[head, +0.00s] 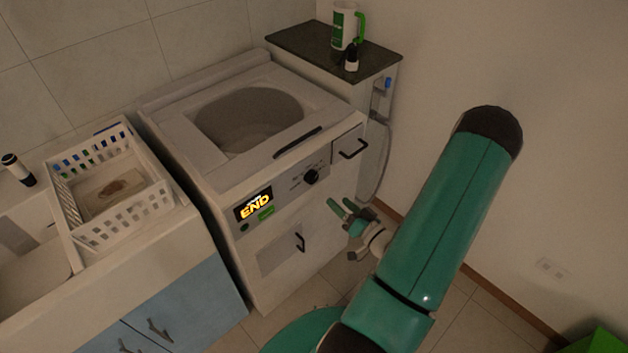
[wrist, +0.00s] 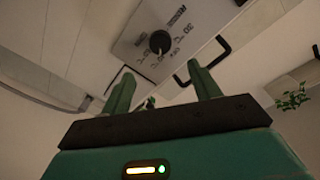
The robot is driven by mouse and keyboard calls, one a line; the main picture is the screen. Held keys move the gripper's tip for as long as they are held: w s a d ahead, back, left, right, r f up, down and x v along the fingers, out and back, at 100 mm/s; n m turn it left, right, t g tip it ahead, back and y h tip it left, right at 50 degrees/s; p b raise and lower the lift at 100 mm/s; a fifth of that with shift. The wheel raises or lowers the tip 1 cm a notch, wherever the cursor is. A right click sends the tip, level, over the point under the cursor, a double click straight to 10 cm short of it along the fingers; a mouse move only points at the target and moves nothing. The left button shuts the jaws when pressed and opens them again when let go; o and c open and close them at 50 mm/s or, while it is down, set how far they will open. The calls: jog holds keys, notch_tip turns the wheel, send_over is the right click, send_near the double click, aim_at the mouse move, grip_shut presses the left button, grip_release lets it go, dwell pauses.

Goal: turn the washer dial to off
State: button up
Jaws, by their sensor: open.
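The washer (head: 170,145) is a white top-loading machine with a round window in its lid. Its dial (head: 311,177) is a black round knob on the front panel, to the right of a lit display (head: 254,205) reading "END". In the wrist view the dial (wrist: 160,41) is above and between my fingers, with printed marks around it. My gripper (head: 343,208) is open and empty, in front of the washer, below and to the right of the dial. Its two green fingers (wrist: 165,88) are spread and apart from the dial. I cannot tell which setting the dial points to.
A black drawer handle (head: 353,150) sticks out right of the dial, and a door handle (head: 300,242) is below. A white basket (head: 108,215) is on the left counter.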

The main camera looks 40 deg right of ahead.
aim_at(314, 179)
jog(key=w, duration=1.1)
jog(key=shift+w+d, duration=0.15)
jog(key=shift+d, duration=0.05)
jog(key=c, duration=1)
jog(key=shift+n, duration=0.3)
jog(key=n, duration=0.9)
jog(key=shift+f+t, duration=0.1)
jog(key=shift+t, duration=0.2)
jog(key=shift+n+y, duration=0.3)
